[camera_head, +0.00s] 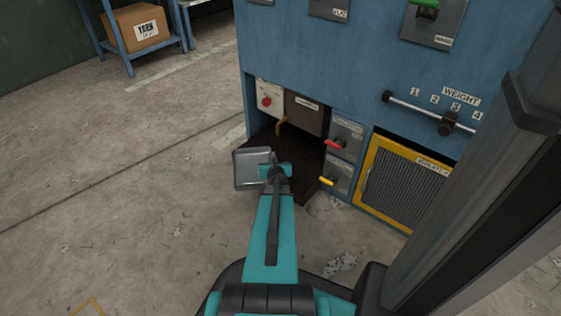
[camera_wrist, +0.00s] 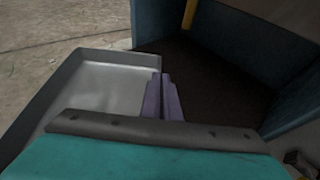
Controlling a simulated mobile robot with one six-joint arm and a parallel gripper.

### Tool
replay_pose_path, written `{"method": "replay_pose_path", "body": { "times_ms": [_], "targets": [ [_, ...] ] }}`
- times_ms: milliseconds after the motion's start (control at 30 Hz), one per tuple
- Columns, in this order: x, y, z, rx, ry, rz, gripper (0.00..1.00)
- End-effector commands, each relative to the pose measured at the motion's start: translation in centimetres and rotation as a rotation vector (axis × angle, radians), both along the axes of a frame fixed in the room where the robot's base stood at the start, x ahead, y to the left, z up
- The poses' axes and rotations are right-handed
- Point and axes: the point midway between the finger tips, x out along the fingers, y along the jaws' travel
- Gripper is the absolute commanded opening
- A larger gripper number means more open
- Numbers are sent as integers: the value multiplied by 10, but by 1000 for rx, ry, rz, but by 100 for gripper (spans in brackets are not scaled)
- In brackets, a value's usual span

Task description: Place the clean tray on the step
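A shallow grey metal tray (camera_head: 250,169) with a raised rim is at the end of my arm in the head view. It looks empty and clean, and fills the left of the wrist view (camera_wrist: 105,88). My gripper (camera_wrist: 164,98) shows two purple-grey fingers close together at the tray's right rim, apparently shut on it; it also shows in the head view (camera_head: 272,172). The dark step (camera_head: 302,160) lies in the recess of the blue machine, beyond and to the right of the tray; it also shows in the wrist view (camera_wrist: 205,78). I cannot tell whether tray and step touch.
The blue machine (camera_head: 300,55) carries a red lever (camera_head: 334,144), a yellow lever (camera_head: 328,181) and a yellow-framed mesh panel (camera_head: 403,185) right of the recess. A blue shelf (camera_head: 113,30) with a cardboard box (camera_head: 141,27) stands far left. The concrete floor on the left is clear.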

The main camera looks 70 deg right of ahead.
Motion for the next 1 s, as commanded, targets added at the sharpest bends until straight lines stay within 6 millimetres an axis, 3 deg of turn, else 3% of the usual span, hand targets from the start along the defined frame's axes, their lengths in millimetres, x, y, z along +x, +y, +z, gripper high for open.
{"method": "replay_pose_path", "body": {
  "times_ms": [533,1000],
  "targets": [
    [-3,-7,1,-2,-3,-3,0],
    [-16,-59,1,-2,-3,-3,0]
  ]
}}
